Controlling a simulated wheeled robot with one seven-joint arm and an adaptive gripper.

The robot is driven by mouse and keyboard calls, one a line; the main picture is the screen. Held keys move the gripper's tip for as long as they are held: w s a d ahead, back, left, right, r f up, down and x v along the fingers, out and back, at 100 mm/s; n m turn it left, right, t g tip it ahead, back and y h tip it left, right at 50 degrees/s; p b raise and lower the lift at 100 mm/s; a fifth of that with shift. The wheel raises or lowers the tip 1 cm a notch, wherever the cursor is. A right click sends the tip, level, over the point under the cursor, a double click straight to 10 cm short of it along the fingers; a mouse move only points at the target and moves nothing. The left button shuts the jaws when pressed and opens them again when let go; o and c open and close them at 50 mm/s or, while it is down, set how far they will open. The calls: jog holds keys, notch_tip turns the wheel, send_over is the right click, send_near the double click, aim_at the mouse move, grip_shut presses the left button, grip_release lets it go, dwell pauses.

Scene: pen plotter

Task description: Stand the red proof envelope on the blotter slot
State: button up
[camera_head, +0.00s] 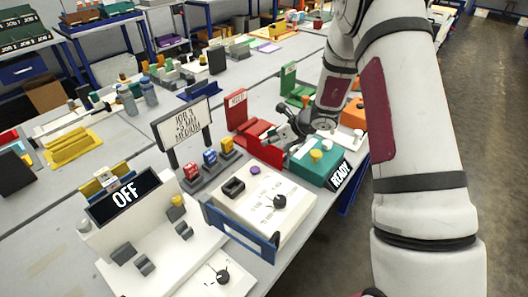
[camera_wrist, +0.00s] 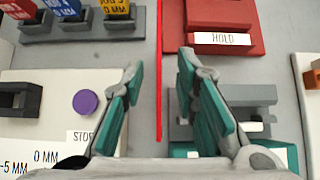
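A thin red upright panel (camera_head: 265,151), which looks like the red proof envelope, stands near the table's right side. In the wrist view the red panel (camera_wrist: 159,90) shows edge-on between my two fingers. My gripper (camera_wrist: 161,75) is open, with a finger on each side of the panel and a visible gap at the left finger. In the head view my gripper (camera_head: 285,135) is just behind and right of the panel, partly hidden by my wrist. A grey block (camera_wrist: 262,96) lies partly under the right finger; I cannot tell whether it is the blotter slot.
A red tray (camera_wrist: 226,18) labelled HOLD lies beyond the fingers. A teal READY box (camera_head: 318,168) stands to the right. The white plotter panel (camera_head: 285,218) with a purple button is in front. Colored blocks (camera_head: 208,158) on a grey rack stand to the left.

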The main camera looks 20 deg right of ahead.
aim_at(264, 151)
jog(key=x, duration=0.4)
jog(key=shift+w+a, duration=0.1)
jog(key=shift+a, duration=0.1)
jog(key=shift+c, duration=0.4)
grip_shut()
